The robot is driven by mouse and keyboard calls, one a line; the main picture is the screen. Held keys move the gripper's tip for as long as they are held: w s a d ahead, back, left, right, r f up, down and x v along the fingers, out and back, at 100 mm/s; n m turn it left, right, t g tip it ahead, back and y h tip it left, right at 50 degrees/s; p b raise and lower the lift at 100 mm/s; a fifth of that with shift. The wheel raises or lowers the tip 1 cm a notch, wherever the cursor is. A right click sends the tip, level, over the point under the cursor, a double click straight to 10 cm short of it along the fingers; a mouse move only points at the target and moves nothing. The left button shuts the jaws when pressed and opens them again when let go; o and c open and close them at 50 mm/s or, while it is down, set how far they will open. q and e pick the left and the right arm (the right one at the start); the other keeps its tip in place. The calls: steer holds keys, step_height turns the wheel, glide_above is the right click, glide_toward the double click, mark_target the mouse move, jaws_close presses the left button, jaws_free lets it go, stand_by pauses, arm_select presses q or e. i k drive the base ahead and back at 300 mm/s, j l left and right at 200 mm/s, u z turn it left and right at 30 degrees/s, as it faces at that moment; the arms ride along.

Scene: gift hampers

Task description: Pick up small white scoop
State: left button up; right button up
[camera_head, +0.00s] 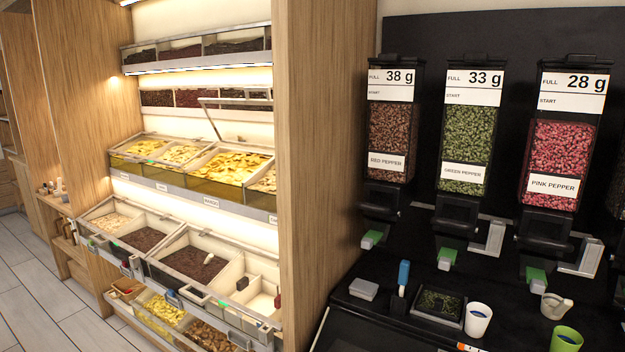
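Short handles stand in the lower bins of the left shelf: a dark one (242,283) and a dark red one (277,301) are at the right bins, where pale contents or bare white walls make any white scoop hard to tell. Neither of my grippers is in view.
Pepper dispensers, including the green one (468,150), hang over the black counter. Below them are a white cup (478,319), a green cup (566,340), a blue-handled tool (403,276) and a grey box (363,289). A wooden partition (322,150) separates the counter from the shelf. Tiled floor (50,290) is clear at left.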

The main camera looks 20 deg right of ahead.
mark_target(59, 193)
steer(key=z, duration=0.3)
steer(key=i+j+u, duration=0.65)
steer(key=i, duration=0.2)
steer(key=i+j+u, duration=0.2)
steer(key=i+u, duration=0.5)
steer(key=i, duration=1.1)
steer(key=i+j+z, duration=0.1)
steer(key=i, duration=0.7)
steer(key=i+j+z, duration=0.15)
steer(key=i+z, duration=0.3)
steer(key=i+j+z, duration=0.4)
steer(key=i, duration=0.25)
steer(key=i+j+z, duration=0.45)
